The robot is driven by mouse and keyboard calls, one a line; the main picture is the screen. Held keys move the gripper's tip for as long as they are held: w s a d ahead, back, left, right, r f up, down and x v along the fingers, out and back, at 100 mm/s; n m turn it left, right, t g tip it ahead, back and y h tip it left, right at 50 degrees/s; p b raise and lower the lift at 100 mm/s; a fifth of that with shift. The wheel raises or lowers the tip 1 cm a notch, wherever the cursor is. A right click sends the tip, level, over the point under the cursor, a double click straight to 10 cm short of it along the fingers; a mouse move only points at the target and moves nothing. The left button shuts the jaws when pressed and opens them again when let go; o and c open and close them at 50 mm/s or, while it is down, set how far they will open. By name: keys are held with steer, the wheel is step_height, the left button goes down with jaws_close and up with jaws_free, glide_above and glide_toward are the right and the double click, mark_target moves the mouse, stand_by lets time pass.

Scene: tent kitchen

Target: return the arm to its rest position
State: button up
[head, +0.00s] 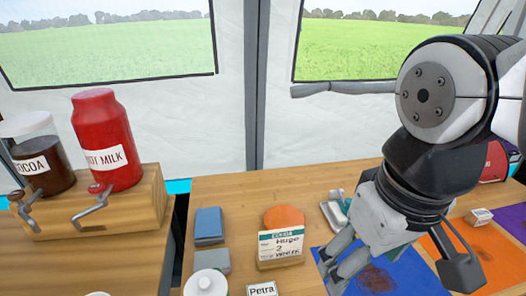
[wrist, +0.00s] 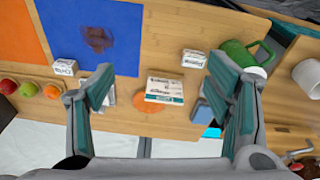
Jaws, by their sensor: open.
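My gripper (head: 338,262) hangs over the table at the right of the head view, above the edge of a blue mat. In the wrist view my gripper (wrist: 168,105) shows its two teal-padded fingers wide apart with nothing between them in contact. My arm is bent and raised at the right of the head view, and hides part of the table there.
A blue mat (wrist: 90,30) with a dark stain and an orange mat (wrist: 18,32) lie on the table. A red milk jar (head: 103,140) and cocoa jar (head: 38,155) stand left.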

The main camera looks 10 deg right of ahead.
steer(key=s, duration=0.1)
steer(key=s+m, duration=0.1)
steer(key=shift+s+d+f, duration=0.15)
steer(key=shift+s+f, duration=0.15)
steer(key=shift+s, duration=0.05)
step_height(320, 180, up, 11)
steer(key=t+p, duration=0.2)
steer(key=p, duration=0.7)
steer(key=shift+d, duration=0.15)
